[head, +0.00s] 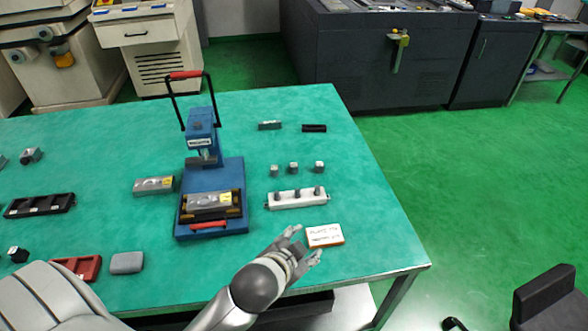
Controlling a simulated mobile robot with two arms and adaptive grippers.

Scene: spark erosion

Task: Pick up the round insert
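Three small grey inserts stand in a row at the right of the green table: a left one (274,170), a middle one (293,168) and a right one (319,167). They are too small for me to tell which is round. My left gripper (308,242) is open near the table's front right, in front of the inserts and apart from them. Its fingertips are close to a white card with an orange edge (325,236); I cannot tell whether they touch it. My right gripper is not in view.
A white holder with several grey pegs (297,199) lies between the gripper and the inserts. A blue press (212,180) stands to their left. Grey and black blocks (270,125) (314,128) lie behind. The table's right edge is clear.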

